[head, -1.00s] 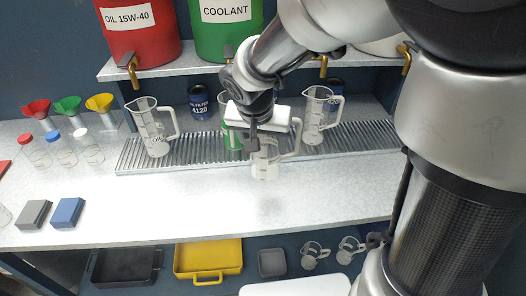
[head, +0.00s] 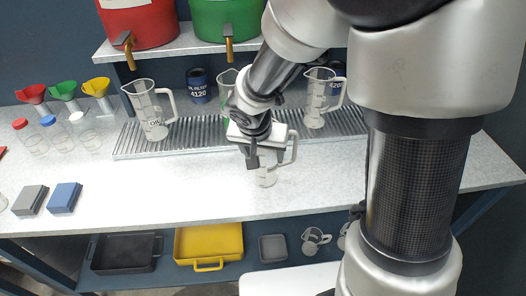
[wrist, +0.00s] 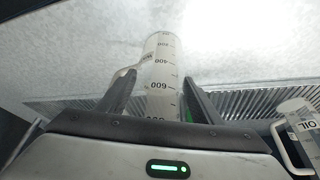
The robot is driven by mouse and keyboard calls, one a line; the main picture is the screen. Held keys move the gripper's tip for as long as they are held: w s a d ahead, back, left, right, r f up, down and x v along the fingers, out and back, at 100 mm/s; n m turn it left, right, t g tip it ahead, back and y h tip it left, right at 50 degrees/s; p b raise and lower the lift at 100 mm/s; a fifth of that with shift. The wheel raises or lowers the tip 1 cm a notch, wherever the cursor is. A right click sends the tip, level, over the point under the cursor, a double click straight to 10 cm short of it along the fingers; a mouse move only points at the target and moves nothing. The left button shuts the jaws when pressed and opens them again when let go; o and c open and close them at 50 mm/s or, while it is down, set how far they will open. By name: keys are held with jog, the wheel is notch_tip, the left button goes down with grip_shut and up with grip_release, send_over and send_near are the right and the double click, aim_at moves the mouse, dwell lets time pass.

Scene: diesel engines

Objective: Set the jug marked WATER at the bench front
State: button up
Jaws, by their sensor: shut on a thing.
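My gripper (head: 264,160) is shut on a clear measuring jug (head: 267,179) with a pale handle on its right. It is over the bench (head: 200,195), in front of the grate, partly hidden by my gripper. I cannot tell whether its base touches the bench. In the wrist view the jug (wrist: 160,75) stands between both fingers, with volume marks and a small label too unclear to read. A jug marked OIL (head: 150,112) stands on the left of the grate, and also shows in the wrist view (wrist: 297,118). Another clear jug (head: 319,98) stands on the right of the grate.
The metal grate (head: 200,137) runs along the back of the bench. Blue (head: 64,197) and grey (head: 30,200) blocks lie at left. The bench front is otherwise clear. A yellow tray (head: 208,240) is below.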

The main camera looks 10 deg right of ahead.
jog(key=shift+f+b, duration=0.2)
jog(key=shift+b, duration=0.1)
jog(key=o, duration=1.1)
jog(key=shift+r, duration=0.1)
jog(key=shift+r+p, duration=0.25)
jog(key=shift+p, duration=0.2)
jog(key=p+v, duration=0.2)
jog(key=v, duration=0.9)
jog(key=s+d+r+n, duration=0.1)
jog(key=s+d+r, duration=0.2)
jog(key=s, duration=0.1)
jog(key=s+d+r+n+t+y, duration=0.1)
jog(key=s+d+r, duration=0.2)
jog(key=s+r, duration=0.1)
jog(key=s+d+r+n, duration=0.1)
jog(key=s+d+r, duration=0.2)
jog(key=s, duration=0.3)
jog(key=shift+s+r+n+y, duration=0.1)
jog(key=shift+r+n+y, duration=0.25)
jog(key=shift+r, duration=0.2)
